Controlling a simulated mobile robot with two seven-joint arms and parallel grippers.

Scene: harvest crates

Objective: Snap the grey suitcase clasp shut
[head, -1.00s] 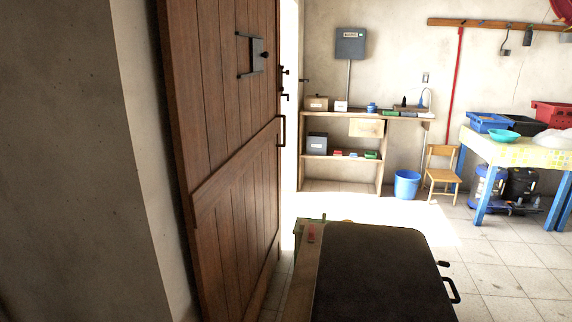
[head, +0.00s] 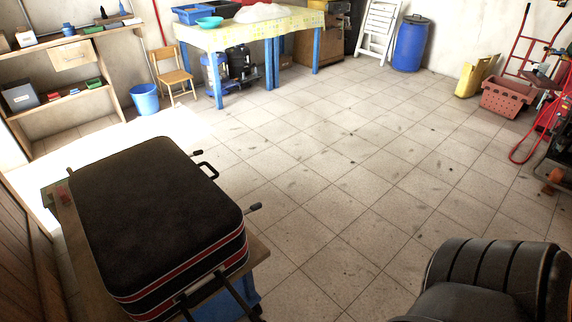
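The black suitcase (head: 155,215) with red and white stripes lies closed-looking on a wooden table at the left of the head view. On its right side a black handle (head: 209,168) sits between two small protruding clasp-like parts. The nearer one (head: 255,207) has a grey end and sticks outward; the farther one (head: 196,153) is dark and also sticks out. I cannot tell for sure which is the grey clasp. Neither gripper can be made out in the head view.
Dark bars (head: 222,288) cross the suitcase's near side; I cannot tell what they are. A black ribbed shape (head: 500,280) fills the lower right corner. Open tiled floor (head: 350,190) lies right of the suitcase. A blue barrel (head: 411,45) and red crate (head: 506,98) stand farther back.

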